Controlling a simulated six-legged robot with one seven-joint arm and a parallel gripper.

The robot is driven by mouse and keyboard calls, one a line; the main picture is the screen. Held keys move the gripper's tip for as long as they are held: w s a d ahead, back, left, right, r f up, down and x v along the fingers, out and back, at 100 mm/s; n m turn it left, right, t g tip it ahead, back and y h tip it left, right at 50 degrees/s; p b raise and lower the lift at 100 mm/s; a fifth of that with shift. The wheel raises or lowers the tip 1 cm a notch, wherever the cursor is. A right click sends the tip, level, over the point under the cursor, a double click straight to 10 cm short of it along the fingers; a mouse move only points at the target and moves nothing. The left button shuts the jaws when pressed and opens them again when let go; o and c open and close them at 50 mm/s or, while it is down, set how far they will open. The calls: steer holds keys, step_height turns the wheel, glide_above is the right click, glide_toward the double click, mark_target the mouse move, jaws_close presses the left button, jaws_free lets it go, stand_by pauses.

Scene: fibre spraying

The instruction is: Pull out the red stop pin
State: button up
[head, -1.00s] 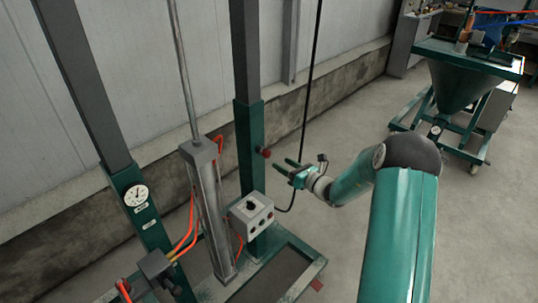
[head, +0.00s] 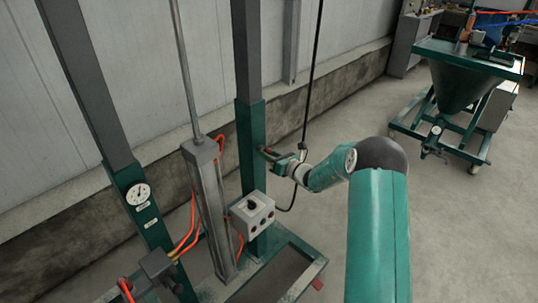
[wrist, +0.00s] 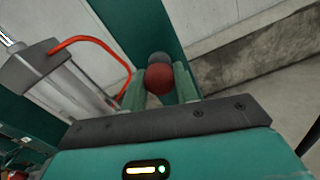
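The red stop pin (wrist: 159,79) shows as a round red knob in the wrist view, in front of a dark grey collar (wrist: 159,59) on the green post. My gripper (wrist: 160,84) is at the pin, with one green finger on each side of the knob. The fingers look open, with the knob between them; whether either touches it is hard to tell. In the head view my gripper (head: 272,155) reaches the right side of the post (head: 251,150), and the pin is largely hidden by the fingers.
A grey control box (head: 252,212) sits below my gripper on the post. A grey cylinder (head: 210,210) with orange hoses stands to the left. A black cable (head: 308,100) hangs close to my wrist. Floor to the right is clear up to the green hopper cart (head: 465,90).

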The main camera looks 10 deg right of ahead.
mark_target(271, 154)
jaws_close()
steer(key=v, duration=0.4)
steer(key=shift+s+d+r, duration=0.1)
steer(key=shift+s+d, duration=0.05)
steer(key=shift+d, duration=0.05)
steer(key=shift+s+d, duration=0.1)
steer(key=shift+s, duration=0.1)
steer(key=o, duration=0.8)
jaws_free()
steer(key=shift+s, duration=0.2)
steer(key=shift+o, duration=0.2)
steer(key=v, duration=1.3)
steer(key=shift+d, duration=0.2)
steer(key=shift+s, duration=0.1)
